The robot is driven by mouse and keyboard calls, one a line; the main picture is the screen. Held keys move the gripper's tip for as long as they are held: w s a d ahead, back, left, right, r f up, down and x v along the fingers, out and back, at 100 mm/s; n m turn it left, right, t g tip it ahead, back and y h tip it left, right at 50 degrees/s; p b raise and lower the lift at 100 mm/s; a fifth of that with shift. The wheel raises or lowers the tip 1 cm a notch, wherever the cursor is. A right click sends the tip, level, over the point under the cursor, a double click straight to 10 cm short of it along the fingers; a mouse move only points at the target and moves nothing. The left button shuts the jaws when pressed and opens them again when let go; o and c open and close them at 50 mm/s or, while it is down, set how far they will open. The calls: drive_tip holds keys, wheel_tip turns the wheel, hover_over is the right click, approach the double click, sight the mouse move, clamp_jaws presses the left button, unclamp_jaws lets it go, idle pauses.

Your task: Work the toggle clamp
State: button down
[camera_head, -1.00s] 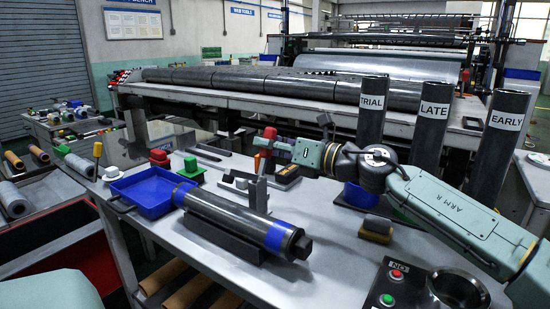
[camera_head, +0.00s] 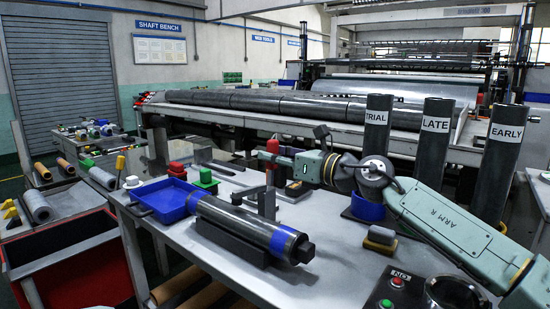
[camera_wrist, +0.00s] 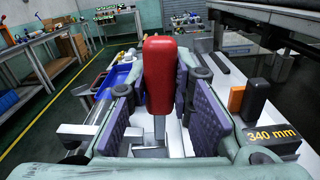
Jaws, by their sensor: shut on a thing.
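The toggle clamp's red handle (camera_wrist: 159,75) stands upright between the purple pads of my gripper (camera_wrist: 155,118) in the wrist view. In the head view the red handle (camera_head: 271,147) shows at the tip of my gripper (camera_head: 283,157), which reaches in from the right. My gripper is shut on the handle. The grey metal clamp (camera_head: 268,203) stands on the bench below it, behind the dark shaft. The clamp's lower linkage is partly hidden by the shaft, and its contact with anything below cannot be told.
A dark shaft (camera_head: 238,222) with blue bands lies on a cradle in front. A blue tray (camera_head: 150,197) and red and green blocks (camera_head: 205,178) are to the left. Upright rolls marked TRIAL (camera_head: 376,125), LATE (camera_head: 432,145) and EARLY (camera_head: 497,150) stand behind my arm. A button box (camera_head: 392,287) is at front right.

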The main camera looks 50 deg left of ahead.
drive_tip(key=shift+f, duration=0.15)
drive_tip(key=c, duration=1.4)
unclamp_jaws()
drive_tip(key=v, duration=1.2)
